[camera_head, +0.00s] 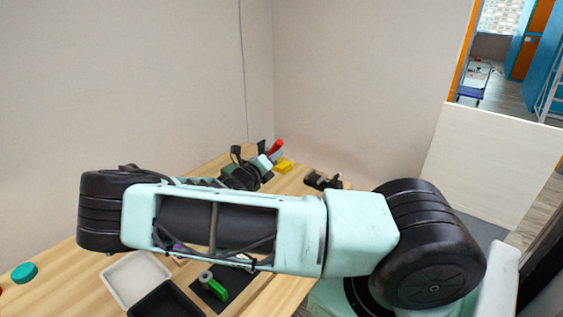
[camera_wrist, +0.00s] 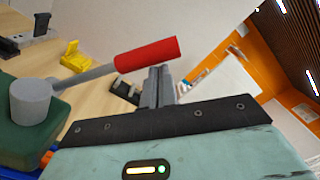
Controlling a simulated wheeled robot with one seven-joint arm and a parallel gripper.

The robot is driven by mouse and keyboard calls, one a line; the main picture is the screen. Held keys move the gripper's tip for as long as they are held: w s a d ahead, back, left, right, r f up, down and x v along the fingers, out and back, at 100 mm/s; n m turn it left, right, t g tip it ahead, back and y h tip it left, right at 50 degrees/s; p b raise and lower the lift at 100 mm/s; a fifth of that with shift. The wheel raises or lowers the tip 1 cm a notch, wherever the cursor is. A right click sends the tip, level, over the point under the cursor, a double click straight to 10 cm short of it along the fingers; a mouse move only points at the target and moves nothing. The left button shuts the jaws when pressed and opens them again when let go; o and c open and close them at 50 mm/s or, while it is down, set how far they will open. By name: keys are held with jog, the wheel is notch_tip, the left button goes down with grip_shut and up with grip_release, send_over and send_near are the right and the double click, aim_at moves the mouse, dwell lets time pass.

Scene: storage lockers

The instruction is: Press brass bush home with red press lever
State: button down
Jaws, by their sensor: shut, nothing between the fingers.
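The red press lever's handle (camera_wrist: 148,55) shows in the wrist view, on a grey rod running up from a grey round hub (camera_wrist: 32,103). The hub is on the green press body (camera_wrist: 22,142) at the left. My gripper (camera_wrist: 158,70) is shut and empty, its grey fingertips just under the handle in the picture; I cannot tell whether they touch it. In the head view the red handle (camera_head: 276,147) shows at the table's far end, next to my wrist. The press is mostly hidden there by my arm. I cannot make out the brass bush.
A yellow block (camera_head: 283,166) and a black fixture (camera_head: 323,181) stand near the press. Nearer lie a white tray (camera_head: 122,277), a green part (camera_head: 217,290) on a black mat and a teal round piece (camera_head: 24,273). Walls close off the table's back.

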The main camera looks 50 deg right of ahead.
jog(key=shift+w+r, duration=0.8)
jog(key=shift+w, duration=0.25)
jog(key=shift+a, duration=0.1)
